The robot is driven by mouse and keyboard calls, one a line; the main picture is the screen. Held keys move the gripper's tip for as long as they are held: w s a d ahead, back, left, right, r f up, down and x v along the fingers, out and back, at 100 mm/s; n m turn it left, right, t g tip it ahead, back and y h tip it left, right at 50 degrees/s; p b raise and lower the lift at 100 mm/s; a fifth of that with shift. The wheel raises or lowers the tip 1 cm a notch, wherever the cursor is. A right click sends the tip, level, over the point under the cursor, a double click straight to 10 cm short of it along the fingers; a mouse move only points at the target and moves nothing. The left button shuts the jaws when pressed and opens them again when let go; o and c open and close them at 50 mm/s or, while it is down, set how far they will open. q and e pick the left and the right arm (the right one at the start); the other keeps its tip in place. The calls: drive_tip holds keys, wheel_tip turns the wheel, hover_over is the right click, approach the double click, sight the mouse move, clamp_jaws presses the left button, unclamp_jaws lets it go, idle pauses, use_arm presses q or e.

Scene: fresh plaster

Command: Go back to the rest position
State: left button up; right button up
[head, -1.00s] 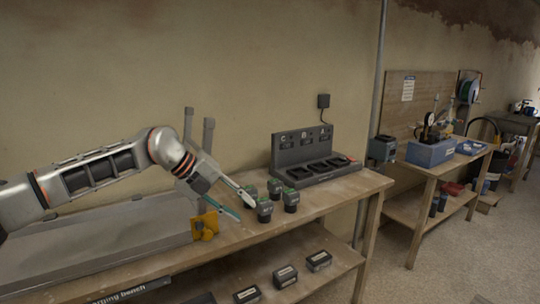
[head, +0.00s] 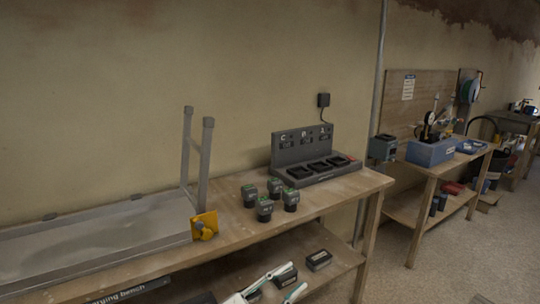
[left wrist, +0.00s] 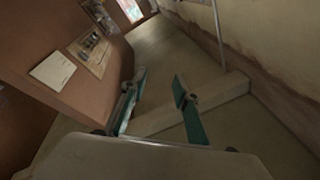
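My left gripper (head: 297,277) shows at the bottom edge of the head view, in front of the bench's lower shelf. Its pale and teal fingers are spread apart with nothing between them. The left wrist view also shows the two fingers (left wrist: 160,78) apart and empty. Most of my left arm is outside the head view. My right gripper is in neither view.
Several dark batteries with green tops (head: 264,208) stand on the wooden bench (head: 235,235) before a black charger (head: 303,153). Dark boxes (head: 319,260) sit on the lower shelf. Floor shows at right.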

use_arm(q)
drive_tip(key=s+a+f+n+y, duration=0.4)
drive_tip(key=s+a+f, duration=0.3)
drive_tip(key=f, duration=0.3)
drive_tip(key=s+a+f+n+y, duration=0.5)
drive_tip(key=s+a+f, duration=0.2)
drive_tip(key=a+f, duration=0.2)
drive_tip(key=s+a+f+n+g+y, duration=0.1)
drive_tip(key=s+a+f+n+y, duration=0.4)
drive_tip(key=f, duration=0.6)
drive_tip(key=s+a, duration=0.2)
drive_tip(key=a, duration=0.1)
drive_tip(key=shift+a+n, duration=0.2)
drive_tip(key=shift+n, duration=0.1)
drive_tip(key=shift+c, duration=0.3)
